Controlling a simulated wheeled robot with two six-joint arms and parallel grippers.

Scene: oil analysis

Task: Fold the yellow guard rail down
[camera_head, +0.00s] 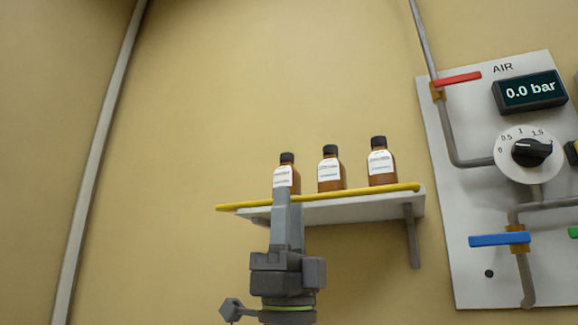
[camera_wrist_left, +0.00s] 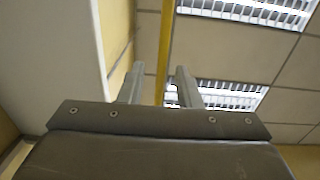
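The yellow guard rail (camera_head: 350,191) runs along the front of a white wall shelf (camera_head: 345,211), close to the shelf's top surface, and sticks out past its left end. My left gripper (camera_head: 284,192) points upward in front of the rail's left part, its fingers overlapping the rail in the head view. In the left wrist view the gripper (camera_wrist_left: 158,85) is open, and the rail (camera_wrist_left: 165,45) shows as a yellow bar in the gap between the two fingers. Neither finger visibly grips it. My right gripper is in no view.
Three brown bottles with black caps, left (camera_head: 287,175), middle (camera_head: 331,172) and right (camera_head: 381,165), stand on the shelf behind the rail. A panel (camera_head: 465,275) with pipes, coloured handles, a dial and a display is to the right. The wall left of the shelf is clear.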

